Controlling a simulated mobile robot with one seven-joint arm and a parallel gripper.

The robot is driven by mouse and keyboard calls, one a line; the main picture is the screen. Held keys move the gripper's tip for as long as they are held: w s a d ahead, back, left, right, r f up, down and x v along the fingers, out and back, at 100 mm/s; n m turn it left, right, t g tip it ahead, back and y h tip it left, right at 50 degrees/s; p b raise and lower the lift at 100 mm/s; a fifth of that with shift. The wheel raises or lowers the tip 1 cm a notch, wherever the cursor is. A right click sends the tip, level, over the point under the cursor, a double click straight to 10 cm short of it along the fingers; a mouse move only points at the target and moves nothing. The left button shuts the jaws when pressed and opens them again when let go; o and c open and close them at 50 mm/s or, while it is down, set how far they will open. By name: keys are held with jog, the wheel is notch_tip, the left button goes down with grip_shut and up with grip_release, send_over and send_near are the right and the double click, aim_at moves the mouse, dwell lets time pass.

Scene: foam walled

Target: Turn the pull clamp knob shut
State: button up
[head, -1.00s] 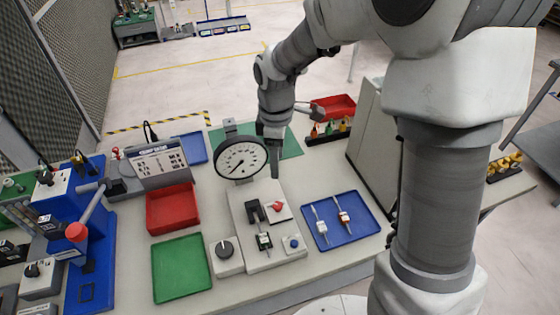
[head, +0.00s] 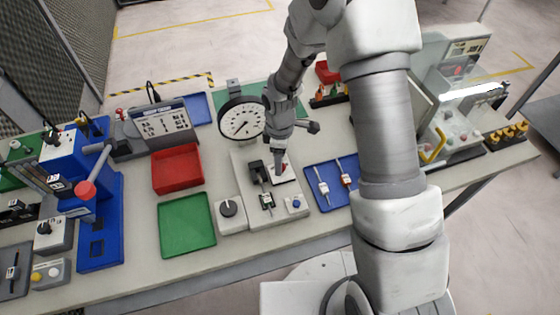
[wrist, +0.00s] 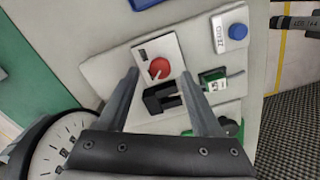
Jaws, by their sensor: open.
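A red knob (wrist: 159,69) sits on a white square plate (wrist: 145,52) on the grey gauge fixture. In the head view, the white plate (head: 291,176) is partly covered by my gripper. My gripper (wrist: 160,76) is open and empty. Its two fingers show on either side of the red knob in the wrist view; I cannot tell how far above it they are. In the head view my gripper (head: 278,160) points down over the plate. A black clamp block (head: 256,170) stands beside the plate, with a small green-labelled piece (head: 266,201) in front.
The round dial gauge (head: 241,118) stands close behind the gripper. A blue button (head: 296,202) and a grey box with a black knob (head: 229,208) flank the fixture front. A blue tray (head: 318,205) is at right, a green tray (head: 187,226) and red tray (head: 177,169) at left.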

jog(key=shift+f, duration=1)
grip_shut()
